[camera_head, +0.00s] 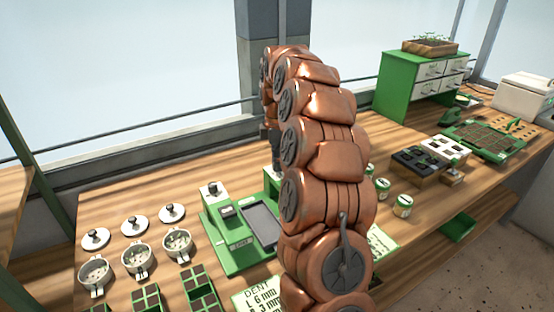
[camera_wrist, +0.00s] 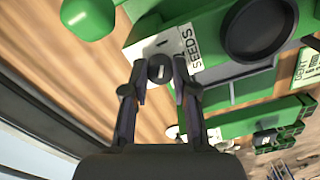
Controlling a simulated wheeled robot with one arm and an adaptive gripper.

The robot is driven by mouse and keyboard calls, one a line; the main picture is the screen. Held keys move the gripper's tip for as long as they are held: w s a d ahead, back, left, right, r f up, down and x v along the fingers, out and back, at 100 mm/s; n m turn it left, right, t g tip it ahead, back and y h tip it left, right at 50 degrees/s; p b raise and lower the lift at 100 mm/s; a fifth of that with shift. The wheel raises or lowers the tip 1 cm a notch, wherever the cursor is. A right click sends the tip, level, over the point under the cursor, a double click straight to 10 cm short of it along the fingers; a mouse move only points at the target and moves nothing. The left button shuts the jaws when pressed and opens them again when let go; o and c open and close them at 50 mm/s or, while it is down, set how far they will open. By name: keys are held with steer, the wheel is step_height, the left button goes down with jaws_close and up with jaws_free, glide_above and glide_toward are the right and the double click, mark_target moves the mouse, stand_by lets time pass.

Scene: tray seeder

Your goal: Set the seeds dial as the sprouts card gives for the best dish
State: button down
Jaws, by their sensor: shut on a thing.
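In the wrist view my gripper (camera_wrist: 161,70) has its two fingers on either side of a small dark round knob, the seeds dial (camera_wrist: 160,74). The dial sits on a white plate (camera_wrist: 150,46) lettered SEEDS. The fingers cover part of the plate, and I cannot read the dial's setting. In the head view my gripper (camera_head: 274,165) is mostly hidden behind my arm, at the far side of the green machine (camera_head: 236,264). A card (camera_head: 260,298) headed DENT lies in front. Another card (camera_head: 381,243) is partly hidden by my arm and unreadable. I cannot tell which is the sprouts card.
Another dark knob (camera_head: 212,187) stands on a white block at the machine's left. Strainer-like dishes (camera_head: 138,258) and knobbed lids (camera_head: 133,225) are at left, with green cell trays (camera_head: 201,290) in front. Jars (camera_head: 403,206) and a green drawer cabinet (camera_head: 400,88) are at right.

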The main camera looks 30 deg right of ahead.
steer(key=shift+n, duration=0.4)
steer(key=c, duration=0.9)
jaws_free()
step_height(320, 180, up, 12)
stand_by(0.4)
steer(key=shift+a, duration=0.15)
stand_by(0.4)
